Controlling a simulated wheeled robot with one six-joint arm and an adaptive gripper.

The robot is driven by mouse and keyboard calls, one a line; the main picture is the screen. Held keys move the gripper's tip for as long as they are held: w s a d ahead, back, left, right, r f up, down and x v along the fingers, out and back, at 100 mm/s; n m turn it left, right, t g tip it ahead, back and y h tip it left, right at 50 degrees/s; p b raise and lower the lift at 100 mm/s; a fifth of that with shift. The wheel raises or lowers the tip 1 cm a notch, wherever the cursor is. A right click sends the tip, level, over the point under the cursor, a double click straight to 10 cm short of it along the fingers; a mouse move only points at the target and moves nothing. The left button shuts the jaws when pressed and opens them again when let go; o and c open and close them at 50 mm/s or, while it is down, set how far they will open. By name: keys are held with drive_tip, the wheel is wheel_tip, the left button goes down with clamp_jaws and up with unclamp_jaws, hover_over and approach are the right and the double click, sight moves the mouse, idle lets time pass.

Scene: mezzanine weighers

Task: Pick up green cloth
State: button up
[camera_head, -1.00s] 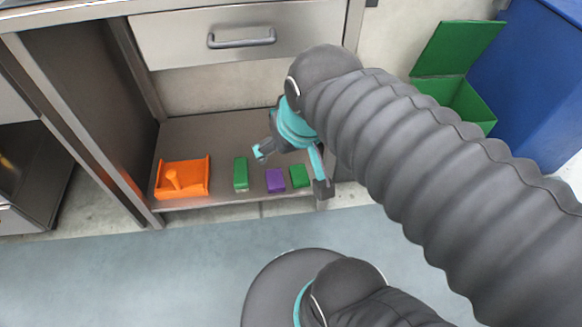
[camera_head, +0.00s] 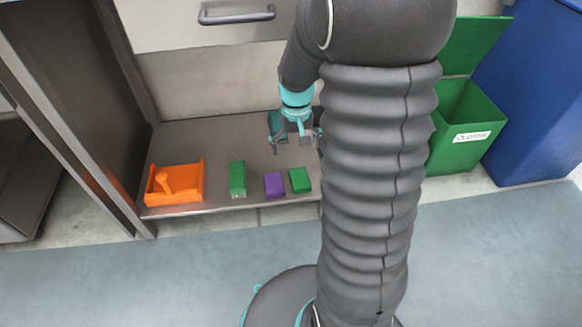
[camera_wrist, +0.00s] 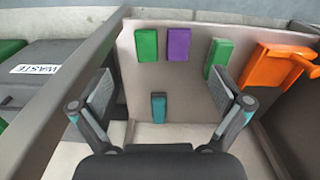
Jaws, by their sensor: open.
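Two green pieces stand near the front of the low shelf (camera_head: 190,140). A longer green block (camera_head: 237,178) is left of a purple block (camera_head: 274,185), and a shorter green block (camera_head: 299,180) is right of it. I cannot tell which green piece is the cloth. In the wrist view the shorter green block (camera_wrist: 147,44) and the longer green block (camera_wrist: 219,55) show beyond my fingers. My gripper (camera_head: 296,143) is open and empty above the back part of the shelf, apart from both.
An orange holder (camera_head: 165,195) with a knob stands at the shelf's left end. A dark grey and teal piece (camera_wrist: 158,108) shows between my fingers; its place is unclear. A drawer (camera_head: 235,17) overhangs. A green bin (camera_head: 462,125) and blue bin (camera_head: 540,95) stand right.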

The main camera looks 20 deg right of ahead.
drive_tip(key=w+d+f+b, duration=0.1)
drive_tip(key=w+d+f, duration=0.2)
drive_tip(key=w+f, duration=0.3)
drive_tip(key=w+d+f+b, duration=0.1)
drive_tip(key=w+d+f, duration=0.2)
drive_tip(key=f, duration=0.5)
drive_tip(key=b, duration=0.1)
hover_over(300, 178)
drive_tip(key=f, duration=0.8)
drive_tip(key=shift+a+f, duration=0.2)
drive_tip(key=shift+f, duration=0.1)
drive_tip(key=f+b, duration=0.1)
drive_tip(key=f, duration=0.4)
drive_tip(key=shift+d, duration=0.2)
drive_tip(key=c, duration=1.1)
